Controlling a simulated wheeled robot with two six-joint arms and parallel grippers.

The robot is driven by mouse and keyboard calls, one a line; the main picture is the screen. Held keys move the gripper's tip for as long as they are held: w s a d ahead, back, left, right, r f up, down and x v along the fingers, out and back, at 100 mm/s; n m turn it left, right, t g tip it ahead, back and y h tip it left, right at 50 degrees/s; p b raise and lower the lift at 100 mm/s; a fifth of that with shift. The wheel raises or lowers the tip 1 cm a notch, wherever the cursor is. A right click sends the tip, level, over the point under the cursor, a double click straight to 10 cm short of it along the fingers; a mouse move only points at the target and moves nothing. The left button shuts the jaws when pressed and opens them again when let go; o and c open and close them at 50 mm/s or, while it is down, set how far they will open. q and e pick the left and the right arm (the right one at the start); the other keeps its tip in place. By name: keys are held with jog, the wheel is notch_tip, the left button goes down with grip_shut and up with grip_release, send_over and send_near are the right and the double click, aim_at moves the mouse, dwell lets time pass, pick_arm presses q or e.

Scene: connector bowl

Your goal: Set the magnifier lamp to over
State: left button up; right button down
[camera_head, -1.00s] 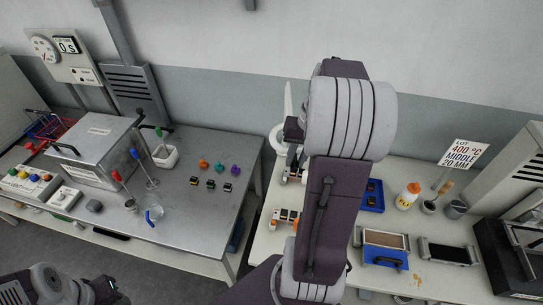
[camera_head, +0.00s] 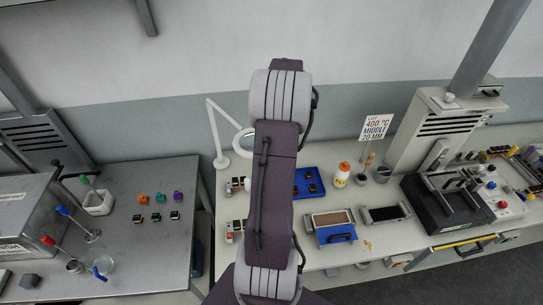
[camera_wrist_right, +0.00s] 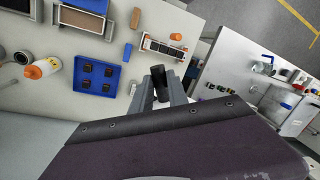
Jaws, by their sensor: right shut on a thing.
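The white magnifier lamp (camera_head: 219,132) stands at the left back of the white bench, with an upright post and a bent arm. Its ring head (camera_head: 243,142) is partly hidden behind my right arm. My right gripper (camera_wrist_right: 162,92) shows in the right wrist view, shut on a dark cylindrical piece (camera_wrist_right: 159,78); I cannot tell whether this belongs to the lamp. In the head view my own arm hides this gripper. My left gripper is not in view.
A blue tray (camera_head: 318,177) with dark parts, an orange-capped bottle (camera_head: 342,176) and a framed brown pad (camera_head: 330,219) are on the bench right of my arm. A black machine (camera_head: 447,207) stands further right. A grey table (camera_head: 150,245) is at left, beyond a gap.

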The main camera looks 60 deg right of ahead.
jog(key=shift+d+r, duration=0.1)
jog(key=shift+d, duration=0.15)
jog(key=c, duration=1.5)
grip_release()
jog(key=shift+o, duration=1)
jog(key=shift+d, duration=0.1)
pick_arm(q)
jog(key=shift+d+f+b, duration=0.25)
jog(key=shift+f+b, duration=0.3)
jog(key=shift+b, duration=0.1)
pick_arm(e)
notch_tip(320, 180, up, 9)
jog(key=d, duration=0.2)
jog(key=shift+s+f, duration=0.2)
jog(key=shift+s, duration=0.15)
jog(key=shift+f, duration=0.1)
